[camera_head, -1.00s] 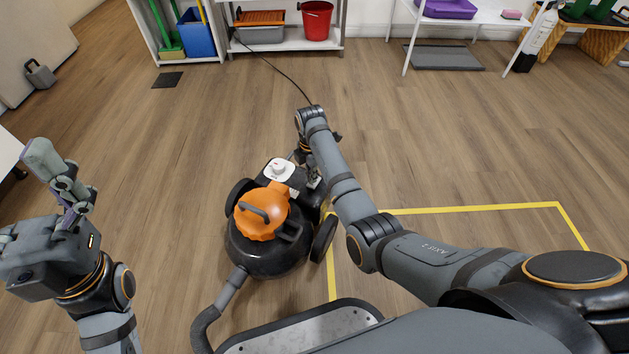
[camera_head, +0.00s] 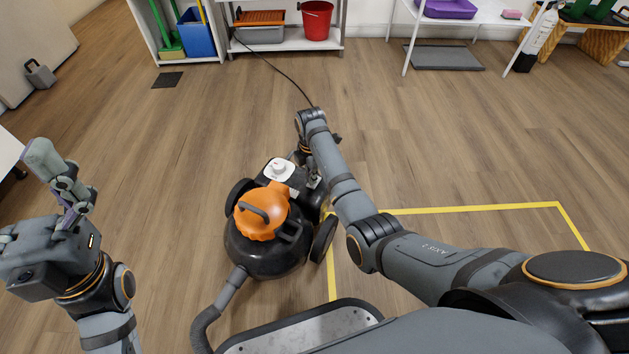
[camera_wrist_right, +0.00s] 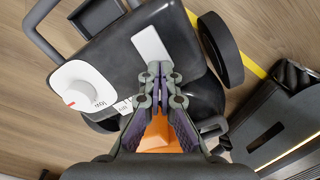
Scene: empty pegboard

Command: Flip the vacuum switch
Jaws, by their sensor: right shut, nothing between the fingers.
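The black vacuum (camera_head: 262,262) with its orange lid (camera_head: 258,222) stands on the floor in the middle of the head view. A white dial (camera_head: 280,168) sits on its far end; in the right wrist view the dial (camera_wrist_right: 83,87) shows a red mark and printing. A pale plate (camera_wrist_right: 152,46) lies on the dark housing near it. My right gripper (camera_wrist_right: 160,73) is shut and empty, its tips over the housing by the plate's lower edge; I cannot tell whether they touch. My left gripper (camera_head: 58,175) is raised at the left, away from the vacuum.
A dark cord (camera_head: 275,67) runs from the vacuum toward the shelf (camera_head: 290,42) at the back. A yellow line (camera_head: 480,208) marks the floor at the right. A white table (camera_head: 405,50) stands at the back right. The floor between is clear.

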